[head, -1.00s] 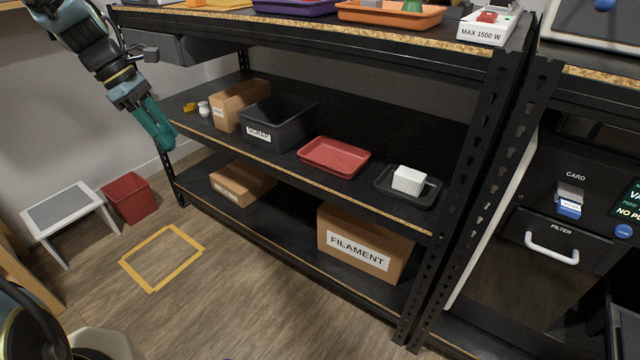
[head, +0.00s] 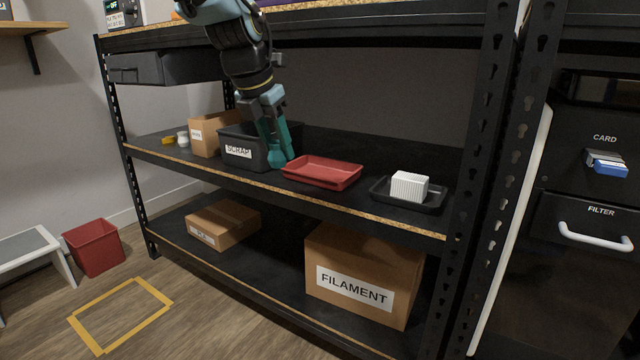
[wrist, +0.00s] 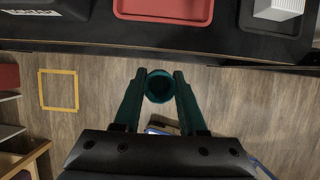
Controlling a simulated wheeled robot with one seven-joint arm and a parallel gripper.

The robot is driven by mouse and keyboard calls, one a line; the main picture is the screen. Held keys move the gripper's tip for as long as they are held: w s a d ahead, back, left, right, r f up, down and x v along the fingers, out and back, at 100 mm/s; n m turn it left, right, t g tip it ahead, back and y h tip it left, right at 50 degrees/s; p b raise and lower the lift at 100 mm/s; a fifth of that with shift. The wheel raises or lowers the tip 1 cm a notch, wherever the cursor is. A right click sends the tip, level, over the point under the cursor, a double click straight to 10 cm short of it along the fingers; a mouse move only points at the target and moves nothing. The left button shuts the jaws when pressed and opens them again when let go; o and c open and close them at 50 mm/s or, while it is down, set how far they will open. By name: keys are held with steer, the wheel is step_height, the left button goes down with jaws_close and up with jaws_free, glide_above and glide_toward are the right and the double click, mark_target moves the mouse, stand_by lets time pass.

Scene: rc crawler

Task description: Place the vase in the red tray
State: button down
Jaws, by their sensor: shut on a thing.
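My gripper (head: 279,155) is shut on the vase (wrist: 159,86), a dark teal round vessel. In the wrist view it shows from above, with its round opening between the two teal fingers. In the head view the vase is hard to tell apart from the fingers of the same colour. The empty red tray (head: 322,172) is on the middle shelf, just right of my gripper in the head view. In the wrist view the red tray (wrist: 165,10) is beyond the shelf's front edge, and the vase hangs over the floor in front of the shelf.
The black scrap bin (head: 243,150) stands left of the red tray. A black tray (head: 435,202) with a white ribbed block (head: 409,186) is on its right. The shelf's front edge (head: 250,183) lies near my gripper. A filament box (head: 365,270) sits below.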

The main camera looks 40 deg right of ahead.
steer(key=w+d+f+b, duration=0.1)
steer(key=d+f, duration=0.1)
steer(key=d, duration=0.1)
steer(key=d+f+b, duration=0.1)
steer(key=d, duration=0.3)
steer(key=w+d+f+b, duration=0.1)
steer(key=d+f, duration=0.1)
steer(key=d, duration=0.1)
steer(key=shift+w+d+f, duration=0.15)
steer(key=shift+w+f, duration=0.2)
steer(key=d+f, duration=0.1)
steer(key=d+f+b, duration=0.1)
steer(key=shift+w+d+f+b, duration=0.2)
steer(key=shift+w+d+b, duration=0.1)
steer(key=shift+w+d, duration=0.05)
steer(key=shift+r, duration=0.1)
steer(key=shift+f, duration=0.2)
steer(key=shift+f, duration=0.35)
steer(key=shift+c, duration=2.3)
jaws_free()
steer(key=shift+r, duration=0.1)
